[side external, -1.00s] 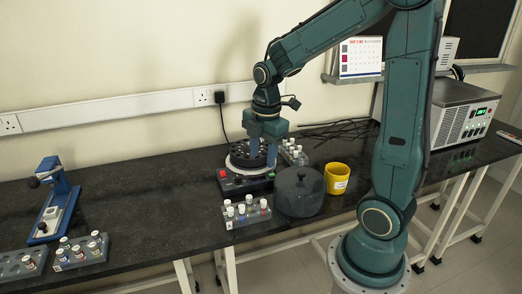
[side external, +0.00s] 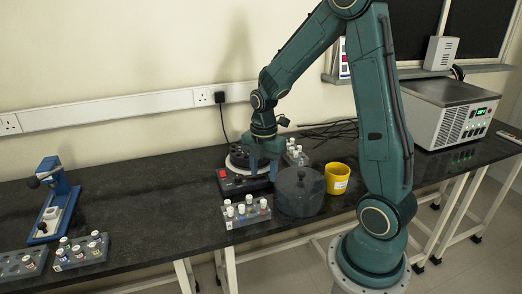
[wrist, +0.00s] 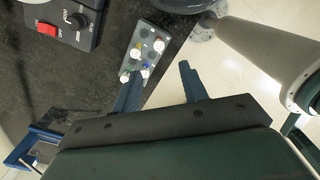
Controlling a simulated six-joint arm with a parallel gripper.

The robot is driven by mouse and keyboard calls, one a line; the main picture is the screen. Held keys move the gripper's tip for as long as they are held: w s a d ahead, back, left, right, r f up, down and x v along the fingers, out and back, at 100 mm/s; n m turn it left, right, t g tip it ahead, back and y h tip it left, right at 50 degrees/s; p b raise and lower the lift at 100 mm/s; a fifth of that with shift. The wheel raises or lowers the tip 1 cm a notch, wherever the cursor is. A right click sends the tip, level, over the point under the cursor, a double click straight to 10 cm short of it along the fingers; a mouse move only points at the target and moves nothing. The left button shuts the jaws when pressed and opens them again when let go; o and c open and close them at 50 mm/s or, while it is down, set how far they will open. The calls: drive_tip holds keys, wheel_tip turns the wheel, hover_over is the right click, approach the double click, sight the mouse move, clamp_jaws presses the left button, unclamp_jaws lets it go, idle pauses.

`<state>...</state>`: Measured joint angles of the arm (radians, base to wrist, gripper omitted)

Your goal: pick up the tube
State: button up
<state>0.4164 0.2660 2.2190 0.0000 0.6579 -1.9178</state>
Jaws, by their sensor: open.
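Several white-capped tubes (side external: 241,208) stand upright in a grey rack (side external: 236,222) near the front edge of the bench. In the wrist view the same rack (wrist: 139,58) holds tubes (wrist: 125,77) with white, blue and green parts. My gripper (side external: 262,172) is open, above and slightly behind this rack, in front of the centrifuge. In the wrist view my gripper (wrist: 160,85) has its fingers apart with nothing between them. The left finger partly overlaps the near end of the rack. Which tube the task means cannot be told.
The centrifuge (side external: 233,186) with its dark rotor stands just behind the gripper. A dark round lid (side external: 299,197) and a yellow cup (side external: 337,179) are right of the rack. Another rack (side external: 297,154) stands behind.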

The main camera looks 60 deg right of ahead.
hover_over(264, 201)
drive_tip(key=shift+w+a+f, duration=0.1)
drive_tip(key=shift+f, duration=2.45)
drive_tip(key=shift+f, duration=2.6)
drive_tip(key=shift+c, duration=0.4)
clamp_jaws()
